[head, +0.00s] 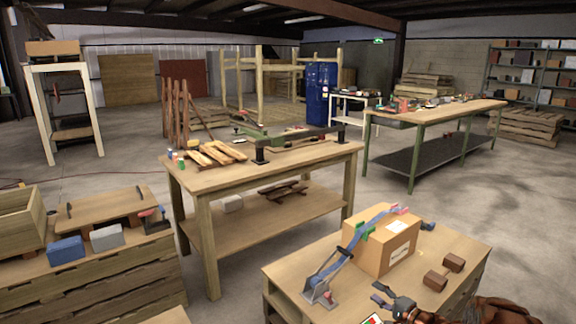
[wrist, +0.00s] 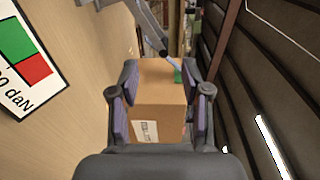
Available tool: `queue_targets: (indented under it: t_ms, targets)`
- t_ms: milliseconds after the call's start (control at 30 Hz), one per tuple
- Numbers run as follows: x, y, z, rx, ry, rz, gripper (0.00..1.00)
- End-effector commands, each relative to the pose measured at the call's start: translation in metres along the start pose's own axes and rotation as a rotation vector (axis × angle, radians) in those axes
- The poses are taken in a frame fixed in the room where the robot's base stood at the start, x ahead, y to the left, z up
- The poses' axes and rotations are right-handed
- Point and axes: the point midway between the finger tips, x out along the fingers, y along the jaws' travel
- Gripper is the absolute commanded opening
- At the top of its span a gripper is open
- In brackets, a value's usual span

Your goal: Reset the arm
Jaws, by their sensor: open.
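My gripper (head: 388,296) is at the bottom of the head view, low over the front part of the near table (head: 452,262). In the wrist view my gripper (wrist: 164,92) is open, with a dark finger on each side. A cardboard box (head: 390,250) with a white label stands on that table beyond the gripper. The box (wrist: 158,97) shows between the fingers in the wrist view, but the head view shows it apart from them. A blue sloping track (head: 345,252) with green and red parts runs up against the box from a grey foot.
Two brown blocks (head: 436,280) sit right of the box. A card with green and red squares (wrist: 25,55) lies on the wood in the wrist view. A workbench (head: 275,170) stands behind, a wooden crate (head: 20,218) at left. Concrete floor (head: 240,308) lies between.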

Motion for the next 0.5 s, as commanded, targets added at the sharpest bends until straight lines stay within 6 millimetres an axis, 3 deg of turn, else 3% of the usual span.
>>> queue_targets:
  t_ms: [267, 500]
  targets:
    - [0.003, -0.019, -0.019, -0.107, 0.069, 0.083, 0.47]
    - [0.004, -0.049, -0.040, -0.258, 0.158, 0.216, 0.47]
